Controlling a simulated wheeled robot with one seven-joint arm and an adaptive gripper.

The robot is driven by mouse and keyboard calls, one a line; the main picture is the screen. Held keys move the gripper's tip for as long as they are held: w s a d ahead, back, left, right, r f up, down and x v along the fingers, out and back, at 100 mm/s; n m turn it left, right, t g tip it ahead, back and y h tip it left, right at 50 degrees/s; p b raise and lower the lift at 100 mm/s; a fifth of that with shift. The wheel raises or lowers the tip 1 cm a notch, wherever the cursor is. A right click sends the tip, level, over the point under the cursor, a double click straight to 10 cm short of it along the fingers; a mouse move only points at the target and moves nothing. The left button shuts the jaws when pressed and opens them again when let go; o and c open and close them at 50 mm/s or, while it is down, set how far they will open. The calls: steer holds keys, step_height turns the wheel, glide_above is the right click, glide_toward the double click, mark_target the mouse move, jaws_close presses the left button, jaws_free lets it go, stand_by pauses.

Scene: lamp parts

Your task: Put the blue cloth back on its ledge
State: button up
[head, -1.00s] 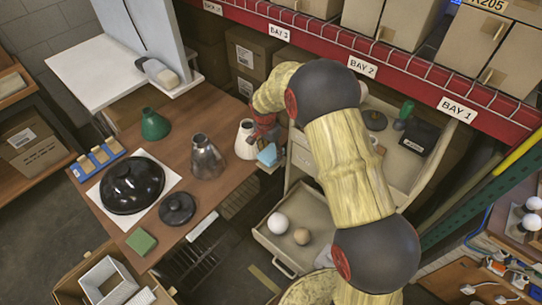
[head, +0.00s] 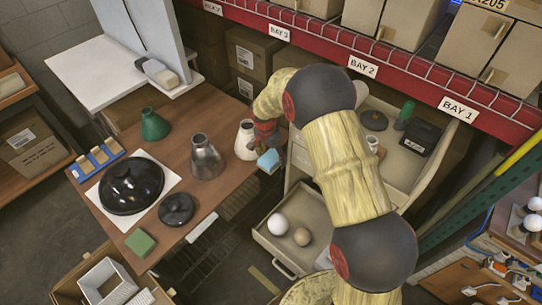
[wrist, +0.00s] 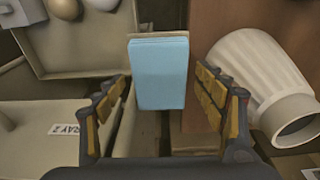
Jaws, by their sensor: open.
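The blue cloth (head: 268,161) shows as a small light-blue block at the right edge of the brown table, beside a white cone-shaped shade (head: 245,140). In the wrist view the cloth (wrist: 160,73) is a folded rectangle with a thin tan edge at its far end. My gripper (wrist: 162,80) is open, with one yellow-padded finger on each side of the cloth and visible gaps between. In the head view my gripper (head: 270,135) is partly hidden by my arm. I cannot tell which surface is the ledge or whether the cloth rests on it.
The white shade (wrist: 260,80) stands close to the right finger. An open drawer (head: 272,243) with two round bulbs lies below. The table (head: 225,185) also bears a metal shade (head: 205,158), a green shade (head: 154,125) and dark lids.

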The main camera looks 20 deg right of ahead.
step_height(320, 180, up, 12)
steer(key=a+p, duration=0.1)
steer(key=p, duration=0.2)
step_height(320, 180, up, 9)
steer(key=n+t, duration=0.1)
steer(key=n, duration=0.1)
glide_above(268, 160)
steer(key=s, duration=0.4)
steer(key=s+d+r+n+t, duration=0.1)
steer(key=s+d+r+n, duration=0.15)
steer(key=s+r, duration=0.85)
steer(key=s+r+n+t, duration=0.1)
steer(key=s+n, duration=0.2)
steer(key=s, duration=0.6)
steer(key=s+r+n+t+y, duration=0.1)
steer(key=s+r+n, duration=0.1)
steer(key=s, duration=0.8)
steer(key=shift+s+a+r+n+t, duration=0.25)
steer(key=shift+a+n+t, duration=0.2)
steer(key=shift+n, duration=0.4)
